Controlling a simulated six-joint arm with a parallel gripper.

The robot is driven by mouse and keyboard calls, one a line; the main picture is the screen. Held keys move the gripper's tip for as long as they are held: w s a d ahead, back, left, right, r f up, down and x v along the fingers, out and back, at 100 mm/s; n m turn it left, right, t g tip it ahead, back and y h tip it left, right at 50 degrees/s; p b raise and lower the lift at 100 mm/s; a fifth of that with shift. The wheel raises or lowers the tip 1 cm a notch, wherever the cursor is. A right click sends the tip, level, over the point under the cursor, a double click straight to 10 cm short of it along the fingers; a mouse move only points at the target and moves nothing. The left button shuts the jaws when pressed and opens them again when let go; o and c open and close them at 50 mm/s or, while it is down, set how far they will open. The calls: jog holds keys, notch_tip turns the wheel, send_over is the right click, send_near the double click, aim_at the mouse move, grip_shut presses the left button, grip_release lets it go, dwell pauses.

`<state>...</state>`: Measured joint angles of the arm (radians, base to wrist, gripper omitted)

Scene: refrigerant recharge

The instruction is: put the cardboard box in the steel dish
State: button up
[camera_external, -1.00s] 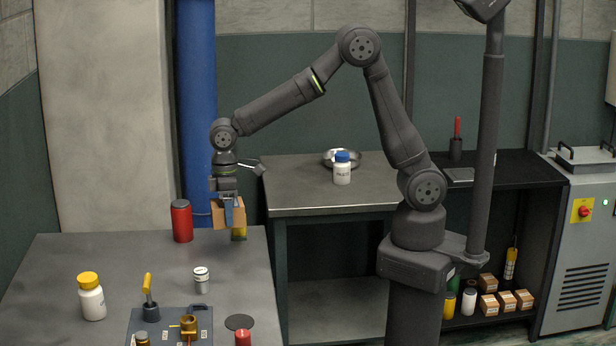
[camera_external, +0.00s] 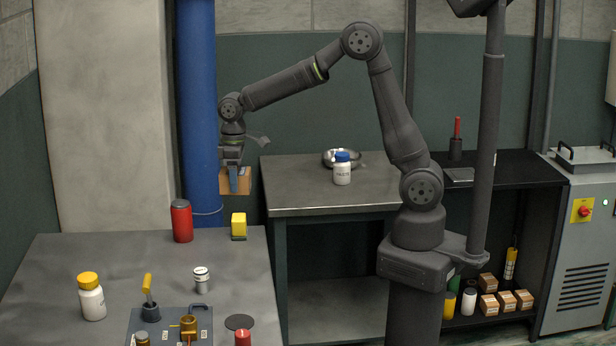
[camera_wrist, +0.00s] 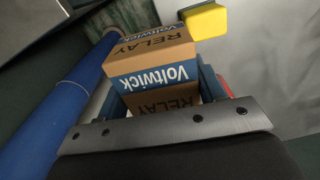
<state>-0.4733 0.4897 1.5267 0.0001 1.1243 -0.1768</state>
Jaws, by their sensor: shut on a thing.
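The cardboard box (camera_external: 236,183) is brown with a blue band. In the wrist view the box (camera_wrist: 155,58) shows the words "Voltwick" and "RELAY". My gripper (camera_external: 234,180) is shut on it and holds it in the air above the far right edge of the left table. The steel dish (camera_external: 330,158) is a shallow shiny bowl at the back of the middle table, to the right of my gripper. The dish is not in the wrist view.
A red canister (camera_external: 181,222) and a yellow block (camera_external: 239,226) stand on the left table below the box. A blue pipe (camera_external: 198,110) rises close behind my gripper. The middle table (camera_external: 300,195) is bare left of the bottle.

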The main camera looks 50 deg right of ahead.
jog(key=w+d+m, duration=0.3)
jog(key=d, duration=0.9)
jog(key=w+d+m, duration=0.3)
jog(key=w+d, duration=0.1)
jog(key=d, duration=0.7)
jog(key=w+d+m, duration=0.3)
jog(key=d, duration=0.9)
jog(key=s+d+m, duration=0.2)
jog(key=s+d, duration=0.2)
jog(key=d, duration=0.7)
jog(key=s+d+f+m, duration=0.1)
jog(key=s+d+m, duration=0.25)
jog(key=d, duration=0.75)
jog(key=s+d+m, duration=0.2)
jog(key=s+d, duration=0.3)
jog(key=d, duration=0.6)
jog(key=w+a+f, duration=0.1)
jog(key=w+f, duration=0.1)
jog(key=w, duration=0.1)
jog(key=w+a+f, duration=0.1)
jog(key=w+f, duration=0.1)
jog(key=w, duration=0.1)
jog(key=w+a+f, duration=0.2)
jog(key=w+f, duration=0.1)
jog(key=w, duration=0.1)
jog(key=shift+w+f, duration=0.1)
jog(key=shift+f, duration=2)
